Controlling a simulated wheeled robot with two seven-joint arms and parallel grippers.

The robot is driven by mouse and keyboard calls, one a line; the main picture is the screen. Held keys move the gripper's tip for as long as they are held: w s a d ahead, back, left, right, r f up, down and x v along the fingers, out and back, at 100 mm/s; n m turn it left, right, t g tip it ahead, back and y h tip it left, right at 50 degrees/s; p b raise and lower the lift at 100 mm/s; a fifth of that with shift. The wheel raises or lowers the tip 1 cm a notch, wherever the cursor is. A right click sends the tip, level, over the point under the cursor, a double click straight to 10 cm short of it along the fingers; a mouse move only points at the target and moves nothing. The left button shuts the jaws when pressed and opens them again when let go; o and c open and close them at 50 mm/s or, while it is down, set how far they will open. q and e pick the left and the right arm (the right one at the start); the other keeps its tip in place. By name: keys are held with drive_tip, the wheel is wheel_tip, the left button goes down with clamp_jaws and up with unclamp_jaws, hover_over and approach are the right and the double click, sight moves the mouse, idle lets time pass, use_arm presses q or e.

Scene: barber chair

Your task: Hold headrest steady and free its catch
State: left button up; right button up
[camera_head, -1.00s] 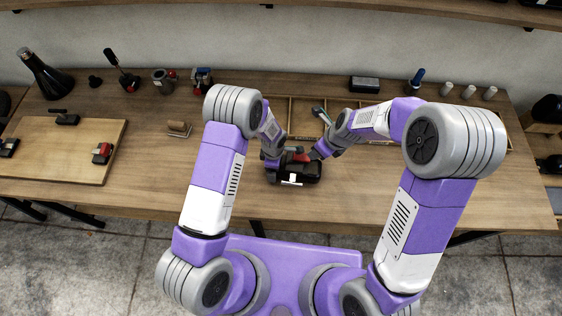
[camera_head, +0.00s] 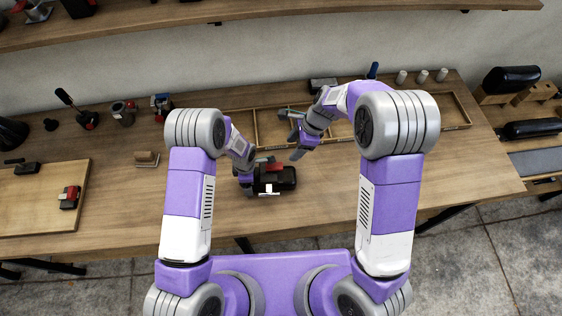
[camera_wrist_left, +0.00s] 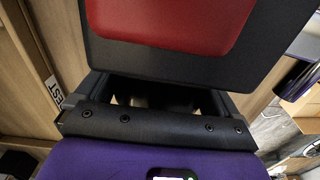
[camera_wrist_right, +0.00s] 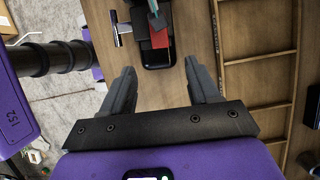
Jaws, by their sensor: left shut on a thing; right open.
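The headrest (camera_head: 285,180) is a black block with a red panel, lying on the table. In the left wrist view the headrest (camera_wrist_left: 270,45) fills the top and hides my fingertips. My left gripper (camera_head: 246,176) is shut on its left side. My right gripper (camera_head: 295,142) is open and empty, above and to the right of it, clearly apart. In the right wrist view the headrest (camera_wrist_right: 158,52) lies beyond the spread fingers, with a pale T-shaped piece (camera_wrist_right: 120,30) at its left side. I cannot make out the catch.
A shallow divided wooden tray (camera_head: 440,125) lies behind the headrest. Bottles and tools line the back. The table right of the headrest is clear.

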sight(278, 165)
drive_tip(key=x, duration=1.1)
drive_tip(key=shift+c, duration=0.2)
drive_tip(key=c, duration=1)
